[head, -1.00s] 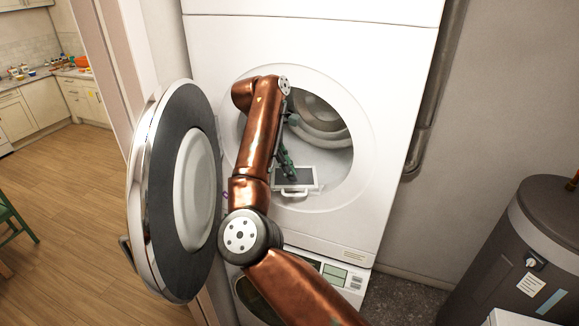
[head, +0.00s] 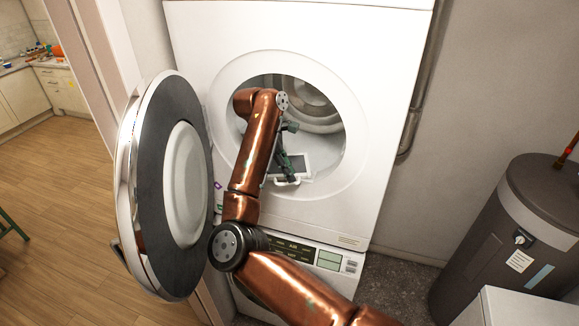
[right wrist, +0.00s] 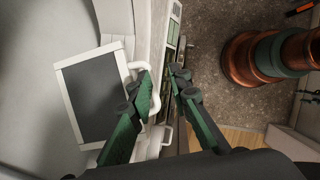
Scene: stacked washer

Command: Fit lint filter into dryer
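The lint filter (right wrist: 95,97), a dark mesh panel in a white frame with a white loop handle (right wrist: 156,92), is at the lower rim of the dryer opening. In the head view the filter (head: 293,163) shows partly behind my right arm. My right gripper (right wrist: 160,80) has its green fingers apart, one on either side of the handle bar in the right wrist view; contact is unclear. The dryer (head: 385,60) is the white upper machine, its round door swung open to the left. The filter's slot is not clearly visible. My left gripper is not in view.
The open dryer door (head: 180,180) stands close left of my right arm. The lower machine's control panel (head: 329,260) lies beneath the opening. A dark cylindrical tank (head: 500,235) stands at the right, and a white box top (head: 520,308) is at the lower right.

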